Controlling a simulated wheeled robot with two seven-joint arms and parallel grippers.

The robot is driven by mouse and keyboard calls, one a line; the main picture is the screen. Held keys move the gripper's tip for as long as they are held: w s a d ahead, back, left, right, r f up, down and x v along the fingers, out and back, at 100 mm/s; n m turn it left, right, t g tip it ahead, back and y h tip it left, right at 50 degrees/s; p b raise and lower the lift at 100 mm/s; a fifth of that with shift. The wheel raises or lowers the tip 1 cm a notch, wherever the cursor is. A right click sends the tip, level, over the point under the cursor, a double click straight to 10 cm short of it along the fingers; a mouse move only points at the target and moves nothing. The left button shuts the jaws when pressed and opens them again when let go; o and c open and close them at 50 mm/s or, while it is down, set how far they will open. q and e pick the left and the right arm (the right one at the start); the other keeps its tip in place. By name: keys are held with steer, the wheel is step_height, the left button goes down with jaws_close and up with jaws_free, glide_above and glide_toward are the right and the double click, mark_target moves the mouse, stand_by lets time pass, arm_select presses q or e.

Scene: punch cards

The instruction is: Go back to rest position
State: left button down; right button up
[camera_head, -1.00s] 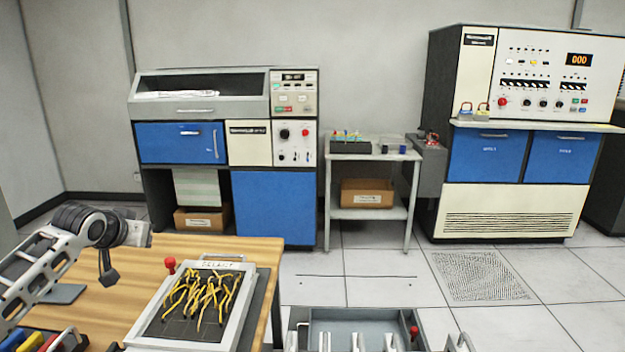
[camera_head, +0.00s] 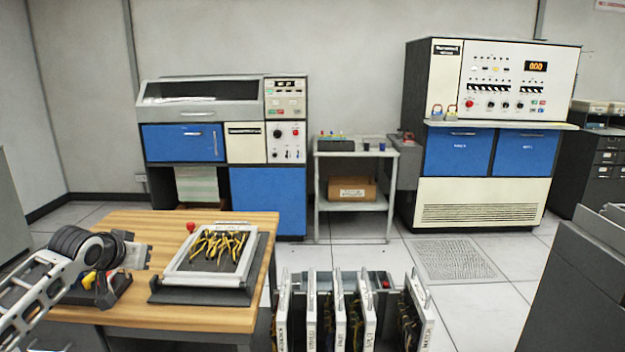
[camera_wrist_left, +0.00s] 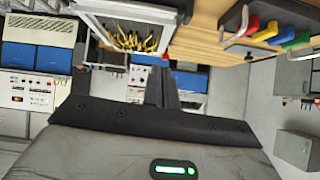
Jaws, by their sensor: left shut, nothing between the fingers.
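My left arm comes in from the left in the head view, and my left gripper (camera_head: 137,256) is over the left part of the wooden table (camera_head: 120,222). It is shut and empty, apart from the framed panel of yellow wires (camera_head: 215,250) to its right. In the left wrist view the dark fingers (camera_wrist_left: 161,78) are close together, with the same panel (camera_wrist_left: 135,38) above them in the picture. My right gripper is not in view.
Several upright white-framed panels (camera_head: 340,315) stand in a rack at the front. A dark cabinet (camera_head: 570,285) is at the right. Blue machines (camera_head: 268,200) and a small cart (camera_head: 355,205) stand at the back. Bare floor lies between.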

arm_select(q)
steer(key=s+d+f+m+h, duration=0.1)
steer(key=s+d+f, duration=0.4)
steer(key=d+f, duration=0.3)
steer(key=s+d+f+m+h, duration=0.2)
steer(key=s+d+f, duration=0.45)
steer(key=f, duration=0.35)
steer(key=s+d+f, duration=0.1)
steer(key=s+d, duration=0.1)
steer(key=s, duration=0.5)
steer(key=s+d+f, duration=0.2)
steer(key=s, duration=0.6)
steer(key=s+d+f+n, duration=0.1)
steer(key=s+d+f, duration=0.1)
steer(key=s, duration=0.6)
steer(key=shift+s+d+f, duration=0.25)
steer(key=shift+d, duration=0.35)
